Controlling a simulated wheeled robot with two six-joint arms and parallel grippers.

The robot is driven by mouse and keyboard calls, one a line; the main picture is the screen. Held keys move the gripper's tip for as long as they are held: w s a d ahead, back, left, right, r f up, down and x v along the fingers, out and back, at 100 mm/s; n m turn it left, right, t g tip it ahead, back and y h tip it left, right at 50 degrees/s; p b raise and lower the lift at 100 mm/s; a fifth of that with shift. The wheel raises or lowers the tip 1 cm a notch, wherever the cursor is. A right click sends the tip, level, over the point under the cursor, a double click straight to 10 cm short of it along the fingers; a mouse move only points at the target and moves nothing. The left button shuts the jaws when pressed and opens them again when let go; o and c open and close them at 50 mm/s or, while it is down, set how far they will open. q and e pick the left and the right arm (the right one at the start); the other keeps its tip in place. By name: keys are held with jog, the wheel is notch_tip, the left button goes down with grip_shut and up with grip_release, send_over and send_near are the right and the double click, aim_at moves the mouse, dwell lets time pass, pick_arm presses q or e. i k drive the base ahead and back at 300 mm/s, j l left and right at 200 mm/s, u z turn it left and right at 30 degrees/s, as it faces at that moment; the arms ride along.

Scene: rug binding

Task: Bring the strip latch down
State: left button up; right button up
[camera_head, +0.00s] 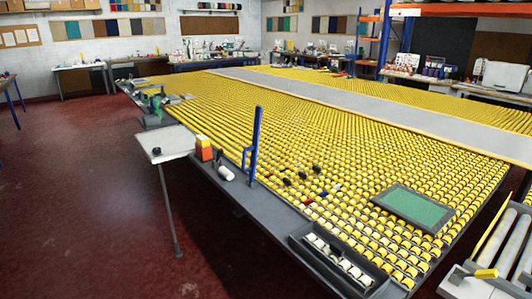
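A blue upright bar (256,140) stands at the near left edge of the large yellow roller table (215,110). It has a small blue loop on its left side. It looks like the strip latch, standing raised, but I cannot tell for sure. Its foot meets the dark grey table edge (262,213). Neither of my grippers shows in the head view.
An orange-and-white block (204,148) and a white roll (226,172) sit left of the bar. A small white side table (178,145) stands beside them. Several small dark pieces (302,175), a green framed panel (418,208) and a tray of white rolls (303,237) lie to the right.

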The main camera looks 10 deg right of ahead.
aim_at(258, 114)
jog(key=i+u, duration=0.45)
jog(key=i+l+u, duration=0.1)
jog(key=i+u, duration=0.3)
jog(key=i, duration=0.1)
